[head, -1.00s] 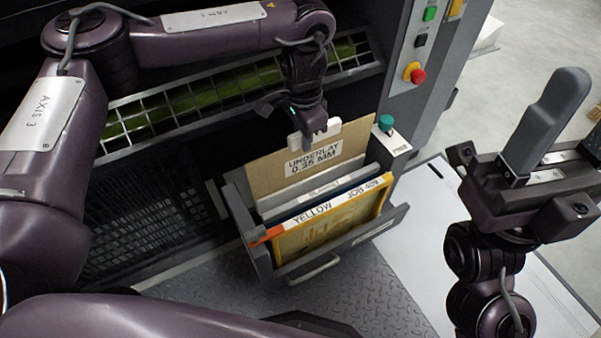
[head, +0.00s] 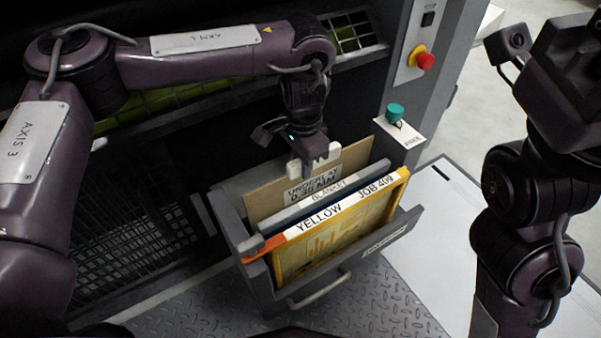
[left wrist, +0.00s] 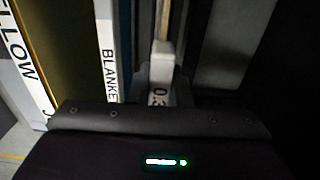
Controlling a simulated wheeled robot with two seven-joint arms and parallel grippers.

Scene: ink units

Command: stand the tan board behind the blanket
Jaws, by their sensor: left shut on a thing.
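The tan board (head: 262,201), labelled UNDERLAY 0.35 MM, stands upright in the open drawer (head: 232,218), behind the blanket. My left gripper (head: 316,160) is shut on the white block (head: 297,172) at the board's top edge. The blanket (head: 292,216) is a grey panel with a white BLANKET strip, between the tan board and the yellow frame. In the left wrist view the tan board's edge (left wrist: 166,18) runs beside the blanket strip (left wrist: 107,50) with a gap between. My right gripper (head: 545,70) is at the upper right, its fingers unclear.
The yellow frame (head: 335,240), marked YELLOW JOB 409, stands at the front of the drawer with an orange corner. A green knob (head: 395,112) stands behind the drawer's right end. A red button (head: 425,61) is on the grey post. A wire grating lies behind my left arm.

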